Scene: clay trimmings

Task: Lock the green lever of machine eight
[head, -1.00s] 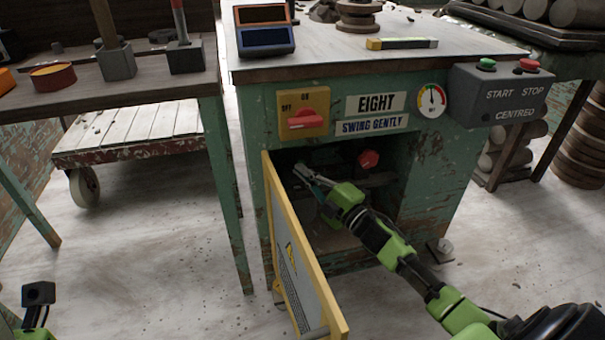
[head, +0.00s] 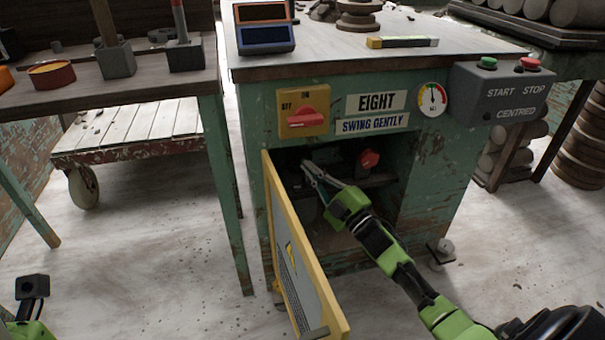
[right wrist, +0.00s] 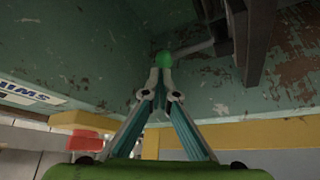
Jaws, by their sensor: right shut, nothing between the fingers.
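My right gripper (head: 305,166) is shut and empty inside. In the right wrist view, the tips of my right gripper (right wrist: 163,76) are right at the round green knob of the lever (right wrist: 163,58); I cannot tell whether they touch. The lever's grey rod (right wrist: 195,48) runs to the right from the knob. I cannot make out the green knob in the head view. My left gripper's fingers are not in view.
A red knob (head: 369,158) sits in the opening, right of my gripper. A yellow plate with a red switch (head: 303,119) is above the opening. The open door's edge is close to the left of my right arm. A START/STOP box (head: 503,95) juts out at right.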

